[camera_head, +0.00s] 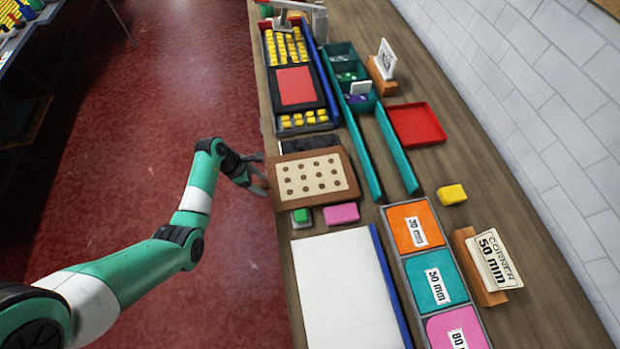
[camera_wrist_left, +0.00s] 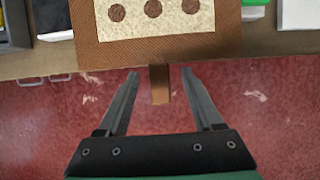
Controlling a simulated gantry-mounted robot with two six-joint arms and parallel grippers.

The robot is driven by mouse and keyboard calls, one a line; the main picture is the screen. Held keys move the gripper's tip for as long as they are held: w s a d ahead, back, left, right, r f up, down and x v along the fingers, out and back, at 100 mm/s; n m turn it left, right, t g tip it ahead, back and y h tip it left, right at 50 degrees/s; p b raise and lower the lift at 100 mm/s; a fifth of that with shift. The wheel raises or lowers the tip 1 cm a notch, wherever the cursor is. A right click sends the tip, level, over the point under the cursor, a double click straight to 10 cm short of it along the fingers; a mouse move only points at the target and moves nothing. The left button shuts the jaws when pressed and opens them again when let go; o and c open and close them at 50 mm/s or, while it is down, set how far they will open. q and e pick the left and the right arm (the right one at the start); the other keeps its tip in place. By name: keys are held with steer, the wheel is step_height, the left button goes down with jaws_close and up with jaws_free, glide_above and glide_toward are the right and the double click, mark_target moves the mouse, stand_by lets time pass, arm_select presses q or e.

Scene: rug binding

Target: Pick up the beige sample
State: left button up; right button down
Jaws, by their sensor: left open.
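The beige sample (camera_head: 313,176) lies on the bench at its left edge, a cream panel with several brown dots inside a wide brown border. In the left wrist view the sample (camera_wrist_left: 152,25) fills the top middle, and a brown tab (camera_wrist_left: 160,88) sticks out from its near border past the bench edge. My left gripper (camera_head: 262,182) is at the sample's left side in the head view. In the wrist view my left gripper (camera_wrist_left: 160,74) is open, with a finger on each side of the tab and a visible gap to each. My right gripper is not in view.
Green (camera_head: 301,215) and pink (camera_head: 341,213) blocks lie just below the sample. A dark item (camera_head: 309,145) lies above it. Teal rails (camera_head: 364,155), a red tray (camera_head: 416,124) and a labelled bin row (camera_head: 408,258) stand to the right. Open floor (camera_head: 170,110) lies left of the bench.

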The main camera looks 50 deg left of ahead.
arm_select(q)
jaws_close()
stand_by(0.3)
steer(key=shift+r, duration=0.1)
